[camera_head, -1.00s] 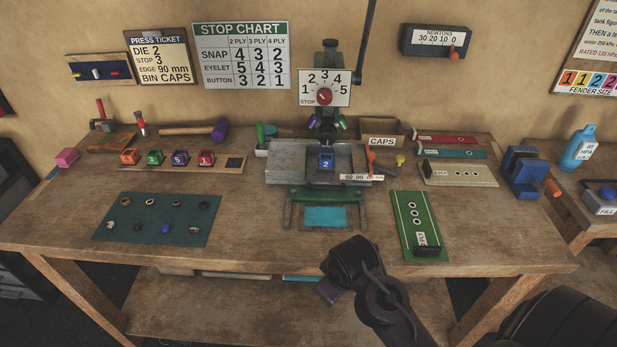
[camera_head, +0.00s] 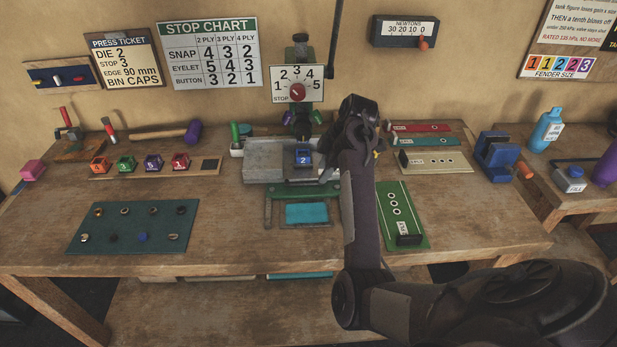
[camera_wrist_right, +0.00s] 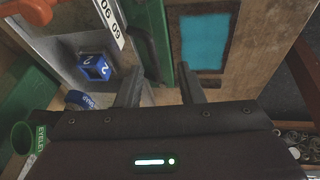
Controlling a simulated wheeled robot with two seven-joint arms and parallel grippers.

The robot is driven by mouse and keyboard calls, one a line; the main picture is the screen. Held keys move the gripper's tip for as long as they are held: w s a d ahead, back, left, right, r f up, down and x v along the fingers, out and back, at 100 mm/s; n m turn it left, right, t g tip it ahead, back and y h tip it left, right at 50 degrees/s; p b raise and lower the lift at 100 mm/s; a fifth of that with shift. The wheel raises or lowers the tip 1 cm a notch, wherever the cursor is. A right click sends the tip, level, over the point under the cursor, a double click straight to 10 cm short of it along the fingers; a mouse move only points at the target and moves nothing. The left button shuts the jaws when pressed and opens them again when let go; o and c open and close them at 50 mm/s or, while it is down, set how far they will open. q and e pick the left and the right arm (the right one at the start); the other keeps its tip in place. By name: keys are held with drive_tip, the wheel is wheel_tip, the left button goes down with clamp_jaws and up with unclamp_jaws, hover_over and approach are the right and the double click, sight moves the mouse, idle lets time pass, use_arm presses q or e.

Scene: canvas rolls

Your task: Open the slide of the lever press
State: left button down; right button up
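The lever press stands at the back middle of the bench, with its stop dial (camera_head: 297,85) pointing near 3. Below it is a grey metal bed or slide (camera_head: 263,165) carrying a blue die block marked 2 (camera_head: 303,158). The die also shows in the right wrist view (camera_wrist_right: 95,66). My right gripper (camera_wrist_right: 160,90) is open, its two fingers apart with nothing seen between them. In the head view my right forearm and wrist reach up to the right side of the press and hide its right part. My left gripper is not in view.
A teal pad (camera_head: 307,213) lies in front of the press, and a green board (camera_head: 403,215) to the right of my forearm. Numbered die blocks stand in a wooden rack (camera_head: 207,168) at left. A dark mat (camera_head: 131,228) holds several small parts.

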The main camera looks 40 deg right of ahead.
sight(306, 182)
drive_tip(key=shift+n+y, duration=0.4)
drive_tip(key=shift+n, duration=0.2)
drive_tip(key=w+f, duration=0.1)
drive_tip(key=w+a+f+p, duration=0.1)
drive_tip(key=f, duration=0.1)
drive_tip(key=w+a+f+p, duration=0.1)
drive_tip(key=w+f, duration=0.1)
drive_tip(key=shift+w+a+f, duration=0.1)
drive_tip(key=shift+f, duration=0.15)
clamp_jaws()
